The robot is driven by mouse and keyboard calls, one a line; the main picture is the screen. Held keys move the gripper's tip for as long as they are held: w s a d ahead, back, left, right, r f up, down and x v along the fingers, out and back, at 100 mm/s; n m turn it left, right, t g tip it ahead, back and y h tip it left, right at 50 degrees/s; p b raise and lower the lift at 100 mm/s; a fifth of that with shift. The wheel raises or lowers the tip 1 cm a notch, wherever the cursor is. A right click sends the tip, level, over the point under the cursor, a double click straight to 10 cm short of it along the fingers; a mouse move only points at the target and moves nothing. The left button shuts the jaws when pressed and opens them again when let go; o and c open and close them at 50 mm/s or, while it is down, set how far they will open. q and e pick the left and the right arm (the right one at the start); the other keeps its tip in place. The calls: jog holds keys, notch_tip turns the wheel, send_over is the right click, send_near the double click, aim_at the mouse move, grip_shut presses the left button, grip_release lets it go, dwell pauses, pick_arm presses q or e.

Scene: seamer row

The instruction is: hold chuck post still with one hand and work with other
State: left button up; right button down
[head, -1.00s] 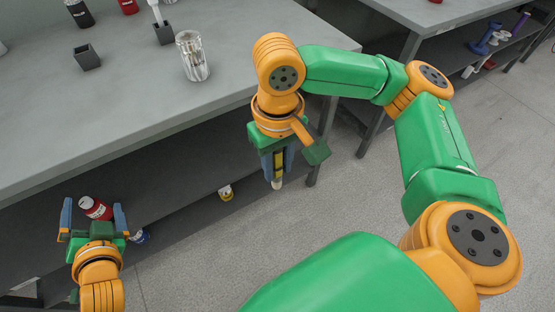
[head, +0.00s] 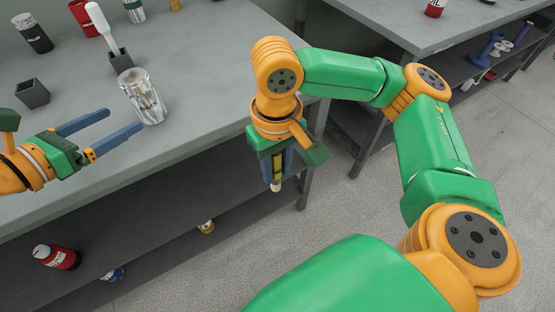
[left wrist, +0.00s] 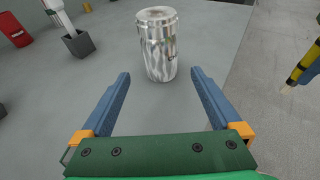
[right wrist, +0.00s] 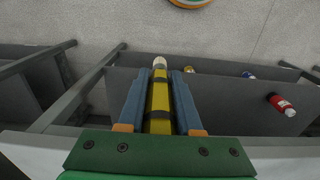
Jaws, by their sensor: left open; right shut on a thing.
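A shiny silver can-shaped cylinder (head: 143,95) stands upright on the grey bench; I cannot tell whether it is the chuck post. My left gripper (head: 123,120) is open and empty over the bench. Its fingers point toward the cylinder, which also shows in the left wrist view (left wrist: 157,50) just beyond the fingertips, apart from them. My right gripper (head: 277,168) points down beyond the bench's front edge. It is shut on a yellow and black stick (right wrist: 159,105) with a white tip. The stick also shows at the right of the left wrist view (left wrist: 304,66).
On the bench (head: 205,60) are a dark square holder (head: 33,93), another holder (head: 121,61) with a white-handled tool (head: 100,25), and dark and red containers at the back. A red bottle (head: 57,257) lies on the lower shelf. A second bench stands at right, across open floor.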

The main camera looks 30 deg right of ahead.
aim_at(137, 111)
pick_arm(q)
jog(key=shift+b+x, duration=0.4)
jog(key=shift+x, duration=0.8)
jog(key=b+x, duration=0.1)
jog(key=x, duration=0.4)
jog(key=shift+s+f+b, duration=0.1)
jog(key=shift+b, duration=0.2)
pick_arm(e)
notch_tip(137, 111, down, 2)
jog(key=shift+a+f, duration=0.15)
jog(key=shift+f, duration=0.05)
pick_arm(q)
jog(key=shift+d, duration=0.15)
pick_arm(e)
jog(key=shift+s+a, duration=0.15)
pick_arm(q)
jog(key=c, duration=0.9)
